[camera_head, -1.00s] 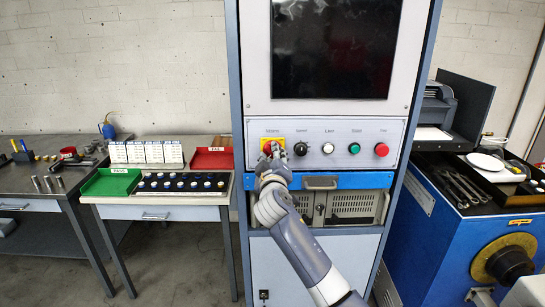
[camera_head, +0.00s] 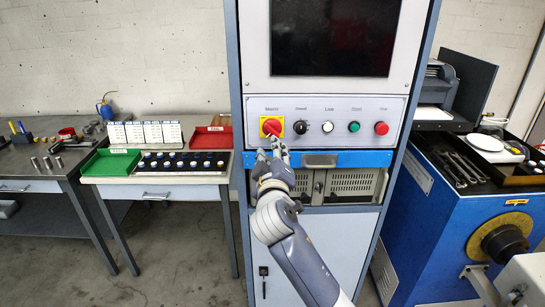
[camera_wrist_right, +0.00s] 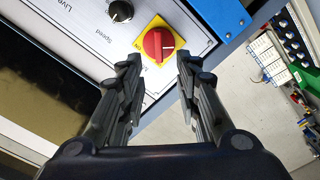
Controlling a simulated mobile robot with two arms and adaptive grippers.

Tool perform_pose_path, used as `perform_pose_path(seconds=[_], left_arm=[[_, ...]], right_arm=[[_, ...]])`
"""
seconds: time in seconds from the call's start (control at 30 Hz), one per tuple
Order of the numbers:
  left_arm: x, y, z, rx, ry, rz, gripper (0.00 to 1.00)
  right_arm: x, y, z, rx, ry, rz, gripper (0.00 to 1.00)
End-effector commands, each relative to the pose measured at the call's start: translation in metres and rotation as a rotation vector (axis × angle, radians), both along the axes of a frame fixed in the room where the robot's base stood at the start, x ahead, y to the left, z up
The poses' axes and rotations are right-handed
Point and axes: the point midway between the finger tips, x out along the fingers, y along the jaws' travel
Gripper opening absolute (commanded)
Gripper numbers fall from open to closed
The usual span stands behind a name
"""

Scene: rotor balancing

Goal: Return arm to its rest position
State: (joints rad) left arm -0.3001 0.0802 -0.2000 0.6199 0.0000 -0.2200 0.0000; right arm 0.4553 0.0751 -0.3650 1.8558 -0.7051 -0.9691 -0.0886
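My right gripper (camera_head: 272,149) is in front of the cabinet's control panel, just below the red main switch (camera_head: 272,127) on its yellow plate. In the right wrist view the same gripper (camera_wrist_right: 159,66) has its two fingers apart with nothing between them. The red switch (camera_wrist_right: 157,45) shows beyond the fingertips, clear of them, with a white mark on its knob. My right arm reaches up from the bottom of the head view. My left gripper is not in view.
The control panel (camera_head: 340,108) also carries a black knob (camera_head: 300,127), a green button (camera_head: 354,127) and a red button (camera_head: 381,128). A blue drawer front (camera_head: 360,159) is close to the gripper. A table with green (camera_head: 110,163) and red trays stands left; a blue machine (camera_head: 440,230) stands right.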

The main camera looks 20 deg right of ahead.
Motion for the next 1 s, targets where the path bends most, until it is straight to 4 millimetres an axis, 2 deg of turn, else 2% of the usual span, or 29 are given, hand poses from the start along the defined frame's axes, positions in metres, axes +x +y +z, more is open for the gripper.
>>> perform_pose_path(seconds=[0.2, 0.53, 0.63, 0.67, 0.77, 0.87, 0.9, 0.97, 1.0], left_arm=[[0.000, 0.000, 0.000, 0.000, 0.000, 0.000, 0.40], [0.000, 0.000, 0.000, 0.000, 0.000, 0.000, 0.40], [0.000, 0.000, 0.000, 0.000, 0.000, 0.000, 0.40], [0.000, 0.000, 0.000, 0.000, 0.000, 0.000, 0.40], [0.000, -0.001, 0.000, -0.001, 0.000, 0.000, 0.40], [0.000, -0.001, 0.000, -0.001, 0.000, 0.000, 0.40], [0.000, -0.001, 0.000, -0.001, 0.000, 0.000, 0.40], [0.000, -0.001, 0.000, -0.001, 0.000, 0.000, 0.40], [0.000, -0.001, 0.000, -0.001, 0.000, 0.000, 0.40]], right_arm=[[-0.015, 0.004, 0.000, -0.001, 0.000, -0.001, 0.31], [-0.016, 0.004, -0.001, -0.001, 0.002, -0.001, 0.31], [-0.013, 0.005, -0.016, 0.001, 0.028, 0.005, 0.31], [-0.011, 0.005, -0.026, 0.002, 0.045, 0.009, 0.31], [-0.004, 0.008, -0.077, 0.010, 0.129, 0.033, 0.31], [-0.003, 0.010, -0.150, 0.031, 0.244, 0.064, 0.31], [-0.005, 0.012, -0.182, 0.043, 0.293, 0.077, 0.31], [-0.012, 0.012, -0.228, 0.063, 0.362, 0.092, 0.31], [-0.019, 0.013, -0.258, 0.079, 0.409, 0.102, 0.31]])
